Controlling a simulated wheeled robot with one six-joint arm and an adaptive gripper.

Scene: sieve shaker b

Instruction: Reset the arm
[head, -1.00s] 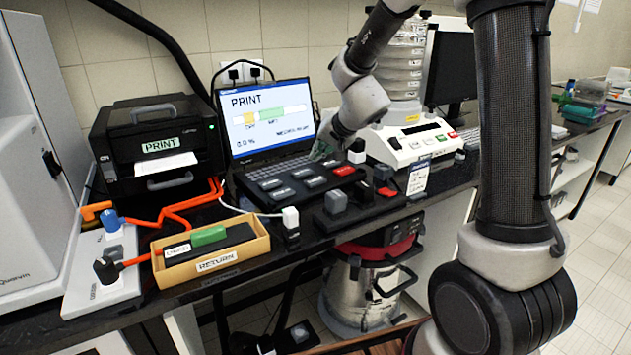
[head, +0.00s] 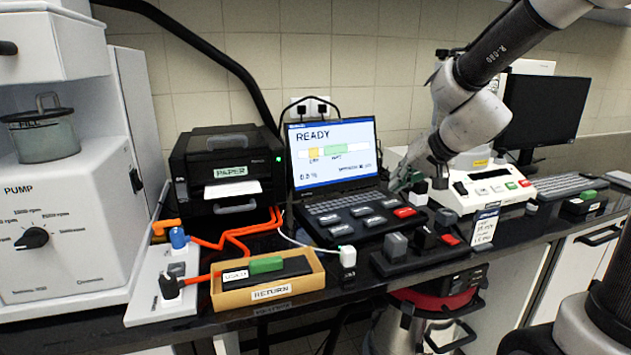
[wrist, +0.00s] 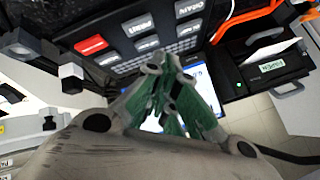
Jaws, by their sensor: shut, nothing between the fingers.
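My gripper (head: 405,180) has green finger pads and is at the right side of the laptop in the head view. It is shut and empty. In the wrist view its green fingers (wrist: 175,100) come together in front of the black key panel, holding nothing. My arm comes down from the upper right over the white shaker base (head: 490,195). The laptop (head: 333,155) shows READY. In front of it is the black panel (head: 350,228) with grey keys and one red key (head: 404,212).
The black printer (head: 225,165), labelled PAPER, stands left of the laptop. A RETURN tray (head: 270,293) holds a dark item with a green block (head: 266,265). Grey and black blocks sit on a dark stand (head: 425,258). A monitor (head: 545,112) stands at the right. The space above the laptop is clear.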

